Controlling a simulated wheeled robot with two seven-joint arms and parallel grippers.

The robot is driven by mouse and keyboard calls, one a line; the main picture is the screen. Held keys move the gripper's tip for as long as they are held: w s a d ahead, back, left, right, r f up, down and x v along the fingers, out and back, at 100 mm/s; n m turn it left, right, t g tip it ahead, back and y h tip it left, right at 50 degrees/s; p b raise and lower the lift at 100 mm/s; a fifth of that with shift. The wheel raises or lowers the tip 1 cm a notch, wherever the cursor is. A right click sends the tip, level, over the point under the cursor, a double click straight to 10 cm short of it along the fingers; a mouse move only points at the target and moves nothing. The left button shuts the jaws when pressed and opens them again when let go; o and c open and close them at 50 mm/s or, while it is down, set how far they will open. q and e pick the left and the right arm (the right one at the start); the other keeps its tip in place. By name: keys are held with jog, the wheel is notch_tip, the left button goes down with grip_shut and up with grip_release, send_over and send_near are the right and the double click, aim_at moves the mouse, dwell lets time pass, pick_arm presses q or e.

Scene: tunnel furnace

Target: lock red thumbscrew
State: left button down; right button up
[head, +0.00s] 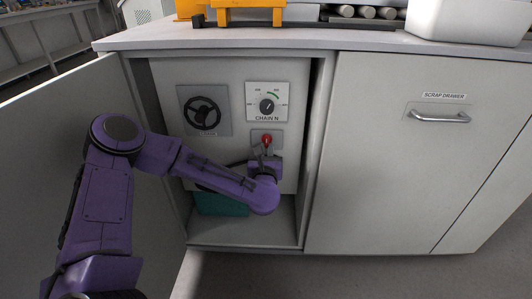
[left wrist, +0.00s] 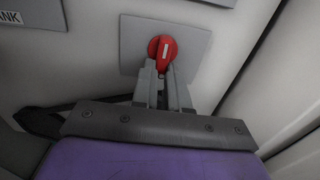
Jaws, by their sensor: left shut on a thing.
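The red thumbscrew (head: 266,139) sits on a small grey plate (head: 277,134) on the panel inside the open cabinet, below the CHAIN N dial. In the left wrist view the red thumbscrew (left wrist: 162,49) shows a white mark on its handle, which stands close to upright with a slight lean. My left gripper (head: 264,150) reaches up to it from below. In the left wrist view the left gripper's fingers (left wrist: 163,80) are close together and shut on the lower part of the thumbscrew. The fingertips hide part of its handle. My right gripper shows in neither view.
The CHAIN N dial (head: 267,105) is above the thumbscrew, and a black handwheel (head: 202,112) is to its left. The cabinet's right frame (head: 316,150) stands close beside my gripper. A teal thing (head: 220,205) lies low inside. The scrap drawer handle (head: 440,116) is farther right.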

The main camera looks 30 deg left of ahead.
pick_arm(q)
jog(key=c, duration=1.1)
grip_release()
jog(key=shift+c, duration=0.2)
jog(key=shift+s+d, duration=0.1)
jog(key=p+v, duration=0.1)
jog(key=v, duration=0.9)
jog(key=shift+s+p, duration=0.2)
jog(key=shift+p, duration=0.15)
jog(key=shift+d+m, duration=0.1)
jog(key=shift+m, duration=0.2)
